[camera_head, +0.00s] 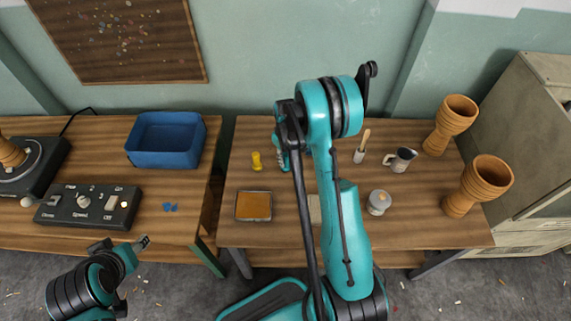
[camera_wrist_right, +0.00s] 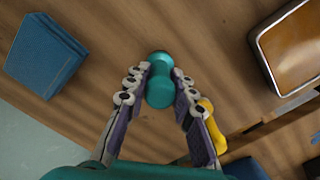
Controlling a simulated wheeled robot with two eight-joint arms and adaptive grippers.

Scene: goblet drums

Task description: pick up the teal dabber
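The teal dabber (camera_wrist_right: 160,85) shows in the right wrist view, between the fingertips of my right gripper (camera_wrist_right: 161,72). The fingers flank it closely and appear to touch it on both sides. In the head view my right gripper (camera_head: 283,150) is over the back of the right table, mostly hidden by my arm; I cannot make out the dabber there. My left gripper (camera_head: 138,244) is low at the left, in front of the left table; its finger opening is unclear.
A yellow dabber (camera_head: 256,161) stands left of my right gripper, close beside a finger in the wrist view (camera_wrist_right: 212,125). An orange-filled tray (camera_head: 253,206) lies nearer the front. A blue block-like thing (camera_wrist_right: 45,55) lies nearby. Goblet drums (camera_head: 479,187) stand right.

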